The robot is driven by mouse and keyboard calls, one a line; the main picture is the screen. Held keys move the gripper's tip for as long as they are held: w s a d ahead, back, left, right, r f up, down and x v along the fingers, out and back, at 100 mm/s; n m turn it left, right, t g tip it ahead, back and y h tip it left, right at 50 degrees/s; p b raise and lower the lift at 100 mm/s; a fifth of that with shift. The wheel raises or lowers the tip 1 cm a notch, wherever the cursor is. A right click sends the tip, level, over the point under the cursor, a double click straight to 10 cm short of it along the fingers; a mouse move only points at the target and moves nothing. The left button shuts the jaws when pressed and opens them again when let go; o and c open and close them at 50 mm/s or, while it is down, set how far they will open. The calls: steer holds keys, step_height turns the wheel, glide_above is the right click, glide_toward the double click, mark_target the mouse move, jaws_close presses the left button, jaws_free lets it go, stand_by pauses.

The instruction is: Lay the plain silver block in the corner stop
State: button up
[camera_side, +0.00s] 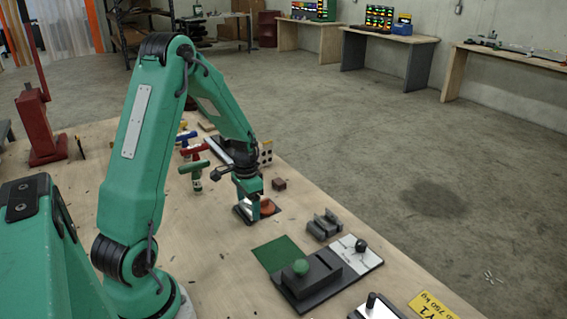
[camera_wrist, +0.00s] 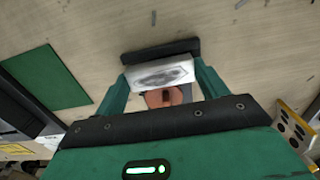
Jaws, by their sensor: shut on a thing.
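A silver block (camera_wrist: 158,74) with a dark smudge-like patch on its face is between the two green fingers of my gripper (camera_wrist: 160,84), which is shut on it. A dark bar (camera_wrist: 160,49), possibly one wall of the corner stop, lies just beyond the block in the wrist view. I cannot tell whether block and bar touch. In the side view my gripper (camera_side: 250,208) is low over the table and the block is mostly hidden. An orange-copper piece (camera_side: 267,206) is beside my gripper; it also shows behind the block in the wrist view (camera_wrist: 165,97).
A grey slotted block (camera_side: 323,225) and a small brown cube (camera_side: 279,184) are to the right. Red, blue and green T-handles (camera_side: 193,150) stand at the left.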

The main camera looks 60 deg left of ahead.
mark_target(249, 207)
steer(key=shift+f, duration=1)
stand_by(0.6)
steer(key=o, duration=1)
steer(key=shift+s, duration=0.1)
steer(key=shift+o, duration=0.3)
steer(key=shift+r, duration=0.1)
steer(key=shift+o, duration=0.7)
steer(key=shift+r, duration=4.75)
